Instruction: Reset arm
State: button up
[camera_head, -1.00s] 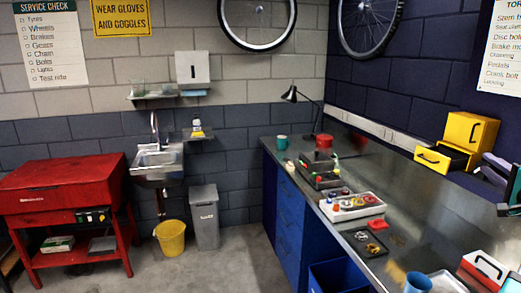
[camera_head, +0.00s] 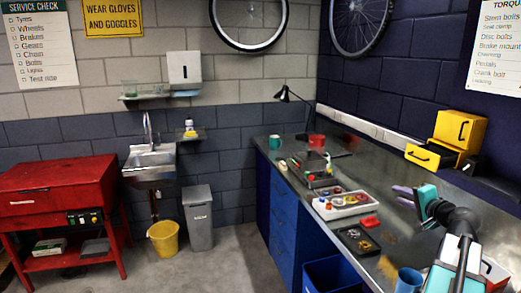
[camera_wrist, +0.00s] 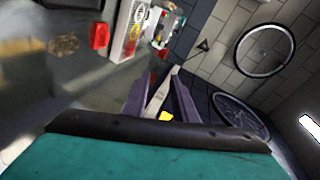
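My gripper (camera_head: 398,196) is in the air above the right part of the workbench in the head view, with its purple fingers pointing left. In the wrist view the two purple fingers (camera_wrist: 160,92) stand apart. The pale wall strip and a bit of yellow show through the gap between them, and I see nothing held. My teal and black arm rises from the lower right of the head view.
The metal workbench (camera_head: 345,172) holds a parts tray (camera_head: 343,204), a black tray (camera_head: 357,240), a red block (camera_head: 370,221) and a blue mug (camera_head: 408,281). Yellow drawers (camera_head: 459,131) stand at the wall behind my gripper. The air left of it looks clear.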

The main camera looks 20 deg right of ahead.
jog(key=w+a+f+n+g+y, duration=0.2)
jog(key=w+a+f+n+g, duration=0.15)
jog(key=a+f, duration=0.8)
jog(key=w+a+f+n+g+y, duration=0.25)
jog(key=w+a+f, duration=0.25)
jog(key=a+f, duration=0.7)
jog(key=s+a+f+n+g, duration=0.3)
jog(key=a+f, duration=0.5)
jog(key=a, duration=0.3)
jog(key=s+a+f+n+g, duration=0.35)
jog(key=a+f, duration=0.45)
jog(key=a, duration=0.3)
jog(key=s+a+f+n+g+h, duration=0.2)
jog(key=s+a+f+n, duration=0.2)
jog(key=s+a+f, duration=0.3)
jog(key=s+f+g+b, duration=0.5)
jog(key=s+f+b, duration=0.5)
jog(key=s+f, duration=1.5)
notch_tip(320, 180, down, 3)
jog(key=shift+d+f+g, duration=0.1)
jog(key=shift+d+g, duration=0.05)
jog(key=shift+g, duration=0.2)
jog(key=shift+h, duration=0.25)
